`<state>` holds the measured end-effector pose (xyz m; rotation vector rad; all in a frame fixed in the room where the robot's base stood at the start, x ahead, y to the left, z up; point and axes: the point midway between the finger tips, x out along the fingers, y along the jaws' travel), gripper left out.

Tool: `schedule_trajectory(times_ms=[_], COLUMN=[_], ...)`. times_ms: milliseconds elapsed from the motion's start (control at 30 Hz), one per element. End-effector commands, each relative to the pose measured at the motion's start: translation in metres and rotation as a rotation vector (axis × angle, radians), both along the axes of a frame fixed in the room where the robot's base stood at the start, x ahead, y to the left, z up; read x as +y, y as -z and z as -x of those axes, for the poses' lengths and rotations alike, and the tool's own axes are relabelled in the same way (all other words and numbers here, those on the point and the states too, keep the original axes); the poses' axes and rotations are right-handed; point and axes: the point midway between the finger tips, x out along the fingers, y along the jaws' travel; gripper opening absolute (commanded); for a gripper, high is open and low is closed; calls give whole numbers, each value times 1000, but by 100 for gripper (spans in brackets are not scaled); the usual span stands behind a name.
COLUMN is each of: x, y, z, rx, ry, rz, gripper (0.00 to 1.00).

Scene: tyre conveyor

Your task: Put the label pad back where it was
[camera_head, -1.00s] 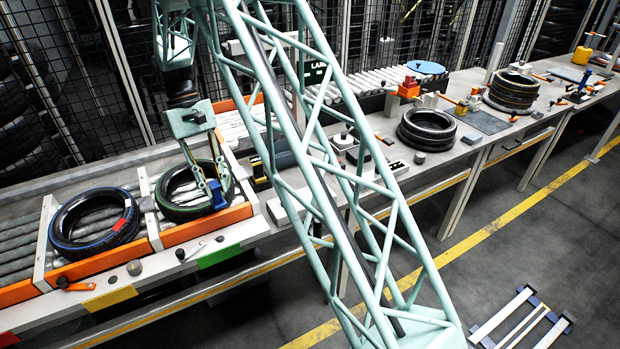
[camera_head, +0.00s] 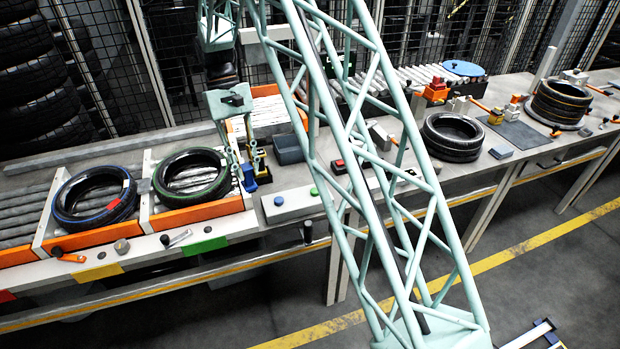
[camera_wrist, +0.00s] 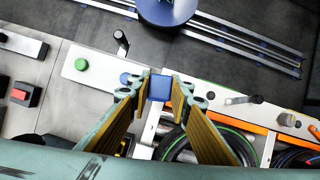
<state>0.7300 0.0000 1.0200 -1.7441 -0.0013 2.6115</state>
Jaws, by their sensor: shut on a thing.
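The label pad (camera_head: 248,179) is a small blue block. My gripper (camera_head: 241,172) is shut on it and holds it just right of the green-marked tyre (camera_head: 190,175), near the right end of the roller bay. In the wrist view the pad (camera_wrist: 160,87) sits between my gripper's fingertips (camera_wrist: 158,90). A dark and yellow holder (camera_head: 260,158) stands close behind the pad in the head view. I cannot tell whether the pad touches it or the bench.
A white panel (camera_head: 297,203) with green and blue buttons lies to the right. A blue-marked tyre (camera_head: 96,197) lies left. A grey bin (camera_head: 288,148) and a red-button box (camera_head: 340,166) stand nearby. My lattice arm link hides part of the bench.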

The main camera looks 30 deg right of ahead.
Motion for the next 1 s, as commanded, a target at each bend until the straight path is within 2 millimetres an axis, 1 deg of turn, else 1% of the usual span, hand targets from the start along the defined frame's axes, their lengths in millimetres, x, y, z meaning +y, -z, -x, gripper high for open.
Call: schedule_trajectory(times_ms=[667,767,867,1000], x=[-1,-5,-13,-33], y=[0,1,4,8], z=[0,-2,-4,-11], rx=[0,0,1,0], ry=[-5,-24,-63,-157], rz=[0,0,0,1], gripper=[6,6,6,6])
